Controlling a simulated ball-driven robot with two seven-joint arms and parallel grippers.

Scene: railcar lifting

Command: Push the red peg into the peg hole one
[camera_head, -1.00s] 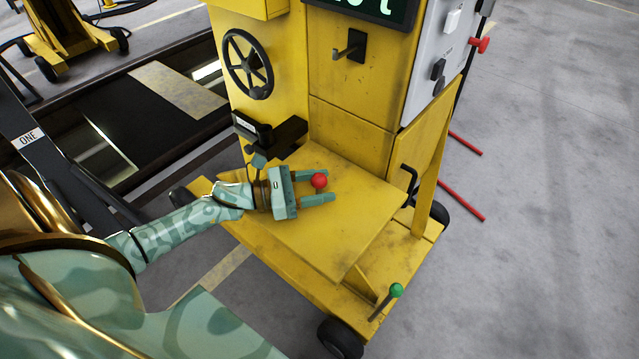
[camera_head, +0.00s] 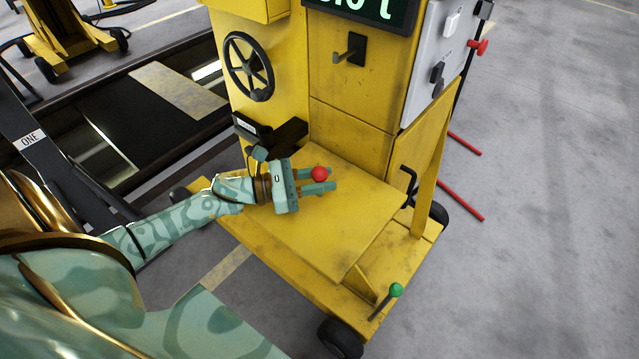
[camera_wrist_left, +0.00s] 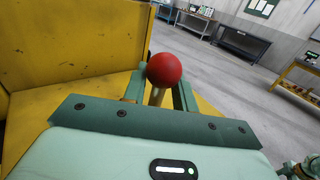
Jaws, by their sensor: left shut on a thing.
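My left gripper (camera_head: 317,181) is over the yellow shelf of the jack stand and shut on the red peg (camera_head: 319,173). The peg's round red head shows above the fingers in the head view. In the left wrist view, the red ball head (camera_wrist_left: 164,69) tops a pale shaft (camera_wrist_left: 157,96) that stands between the two fingers. The shaft's lower end is hidden. Peg hole one cannot be made out; a dark post with a "ONE" label (camera_head: 29,138) stands at the left.
The yellow stand (camera_head: 350,110) carries a black handwheel (camera_head: 250,66), a black hook (camera_head: 350,49) and a grey control box (camera_head: 438,62). A green-knobbed lever (camera_head: 396,290) rises at the shelf's front. Red rods (camera_head: 460,195) stick out at the right over open floor.

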